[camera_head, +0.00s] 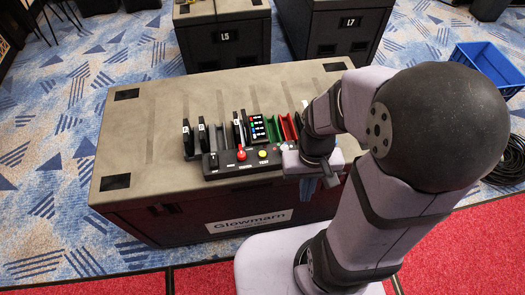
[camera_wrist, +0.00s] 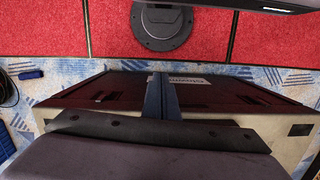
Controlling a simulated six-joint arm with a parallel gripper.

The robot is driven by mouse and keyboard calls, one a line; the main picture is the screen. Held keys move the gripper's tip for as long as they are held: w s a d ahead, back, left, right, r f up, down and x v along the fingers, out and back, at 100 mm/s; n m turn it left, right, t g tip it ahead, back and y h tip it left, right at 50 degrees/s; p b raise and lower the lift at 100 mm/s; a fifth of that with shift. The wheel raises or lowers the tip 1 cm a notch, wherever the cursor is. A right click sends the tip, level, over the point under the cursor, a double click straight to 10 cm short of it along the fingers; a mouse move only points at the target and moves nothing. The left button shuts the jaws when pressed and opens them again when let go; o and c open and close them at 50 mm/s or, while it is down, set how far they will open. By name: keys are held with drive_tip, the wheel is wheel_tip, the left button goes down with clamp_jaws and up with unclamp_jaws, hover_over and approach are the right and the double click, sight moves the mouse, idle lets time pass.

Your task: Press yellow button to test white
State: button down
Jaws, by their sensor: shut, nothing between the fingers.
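The yellow button (camera_head: 262,153) sits on a dark control panel (camera_head: 225,165) at the front edge of the large case, in the head view. A red button (camera_head: 241,154) stands just left of it. My gripper (camera_head: 308,190) is to the right of the panel, by the case's front edge, apart from the yellow button. In the wrist view my gripper (camera_wrist: 162,96) has its two dark blue fingers together with nothing between them. The buttons do not show in the wrist view. My arm hides the right part of the case in the head view.
The case top (camera_head: 130,145) is clear on the left. Upright dark modules (camera_head: 203,135), a board with coloured lights (camera_head: 259,128), a red slot (camera_head: 288,127) and a green slot (camera_head: 274,129) stand behind the panel. A blue crate (camera_head: 488,66) lies on the floor at right.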

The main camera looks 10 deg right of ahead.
sight(262, 154)
drive_tip(key=s+d+f+n+g+h+p, duration=0.1)
drive_tip(key=s+d+f+g+p, duration=0.1)
drive_tip(key=d+f, duration=0.3)
drive_tip(key=w+d+f+n+t, duration=0.2)
drive_tip(key=w+d+n, duration=0.2)
drive_tip(key=w, duration=0.1)
drive_tip(key=w+a+n+t, duration=0.2)
drive_tip(key=w+n, duration=0.1)
drive_tip(key=w, duration=0.2)
drive_tip(key=w+a+n+t+y, duration=0.1)
drive_tip(key=w+a+n+t, duration=0.1)
drive_tip(key=w, duration=0.3)
drive_tip(key=w+a+n+t+y, duration=0.1)
drive_tip(key=w+a+n+t, duration=0.1)
drive_tip(key=w+a+n, duration=0.1)
drive_tip(key=shift+w+r+n+t, duration=0.15)
drive_tip(key=shift+w+r, duration=0.05)
drive_tip(key=shift+w, duration=0.25)
drive_tip(key=shift+w+r+n+t, duration=0.15)
drive_tip(key=shift+w+r, duration=0.05)
drive_tip(key=shift+w, duration=0.25)
drive_tip(key=w+a+r+n+t+y, duration=0.1)
drive_tip(key=w+a+r+n+y, duration=0.2)
drive_tip(key=a+r+n+y, duration=0.2)
drive_tip(key=a, duration=0.3)
drive_tip(key=shift+t, duration=0.4)
drive_tip(key=shift+w+a, duration=0.1)
